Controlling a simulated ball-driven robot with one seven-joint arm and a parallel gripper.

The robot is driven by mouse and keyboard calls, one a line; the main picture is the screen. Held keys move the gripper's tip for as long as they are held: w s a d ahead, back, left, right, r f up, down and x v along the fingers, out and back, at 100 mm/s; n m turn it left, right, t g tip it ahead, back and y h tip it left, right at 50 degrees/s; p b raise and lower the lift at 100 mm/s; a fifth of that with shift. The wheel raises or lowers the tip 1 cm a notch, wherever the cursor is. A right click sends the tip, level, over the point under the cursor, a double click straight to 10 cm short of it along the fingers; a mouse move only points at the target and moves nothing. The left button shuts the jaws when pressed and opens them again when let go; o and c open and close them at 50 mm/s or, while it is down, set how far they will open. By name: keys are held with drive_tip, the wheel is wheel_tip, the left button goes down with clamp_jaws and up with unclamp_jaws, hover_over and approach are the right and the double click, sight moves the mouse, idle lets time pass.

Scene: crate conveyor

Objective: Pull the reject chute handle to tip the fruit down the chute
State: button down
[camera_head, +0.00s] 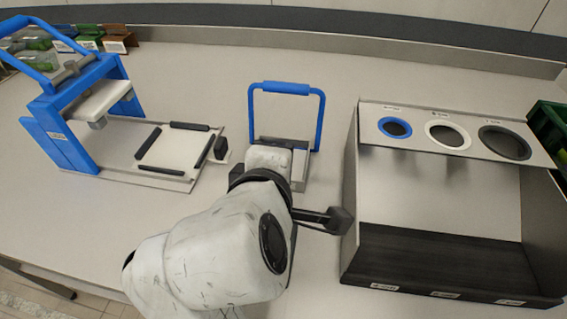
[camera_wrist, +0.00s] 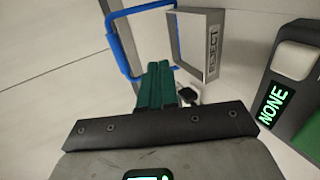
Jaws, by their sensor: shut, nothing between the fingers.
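The reject chute handle is a blue arch with a thicker grip bar (camera_head: 286,88), standing upright behind my arm in the head view. In the wrist view the blue handle (camera_wrist: 122,45) is at the upper left, just beyond my fingertips. The grey chute frame (camera_wrist: 212,48) with a REJECT label is to its right. My gripper (camera_wrist: 158,66) has green fingers, shut together and empty, and appears apart from the grip bar. In the head view my wrist hides the fingers and part of the chute. I cannot see any fruit in the chute.
A sizing stand (camera_head: 372,108) with three round holes is at right. A blue-framed press (camera_head: 62,120) with a flat plate is at left. A grey unit (camera_wrist: 275,105) showing NONE is at right in the wrist view. Clear counter lies behind the handle.

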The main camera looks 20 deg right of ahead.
drive_tip(key=r+v, duration=0.1)
drive_tip(key=v, duration=0.9)
drive_tip(key=shift+w+r, duration=0.1)
idle(1.0)
